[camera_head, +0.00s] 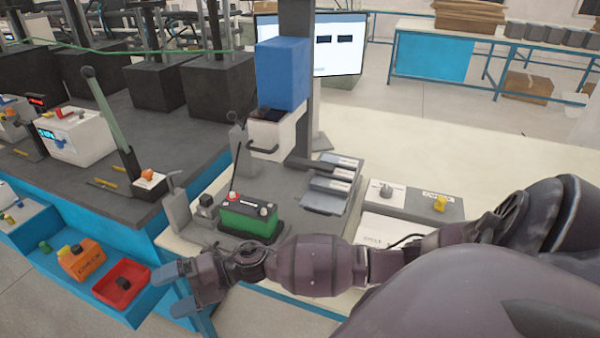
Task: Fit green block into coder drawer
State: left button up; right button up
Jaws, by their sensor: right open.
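The green block (247,219), a battery-like box with a black top and red and pale caps, sits upright in a dark holder on the workbench. The coder (283,72) is a tall blue box on a dark column. Its white drawer (275,137), with a dark handle, sticks out below the blue box; whether anything is inside is unclear. My right gripper (174,290) is open and empty, left of and nearer than the green block, apart from it, close to the right side of the red tray. My left gripper is not in view.
A blue shelf holds an orange box (84,260) and a red tray (121,285) at the left. A grey lever stand (177,209) is left of the block. Grey panels (329,187) and a control box with a yellow knob (440,204) stand to the right.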

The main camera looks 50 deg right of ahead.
jog(key=s+d+f+m+t+h, duration=0.2)
jog(key=s+d+f+m+h, duration=0.5)
jog(key=m, duration=0.7)
jog(key=s+d+f+m+t+h, duration=0.3)
jog(key=s+d+f+m+h, duration=0.5)
jog(key=m, duration=0.7)
jog(key=s+d+h, duration=0.1)
jog(key=s+d, duration=0.1)
jog(key=shift+s+t+h, duration=0.3)
jog(key=shift+s, duration=0.05)
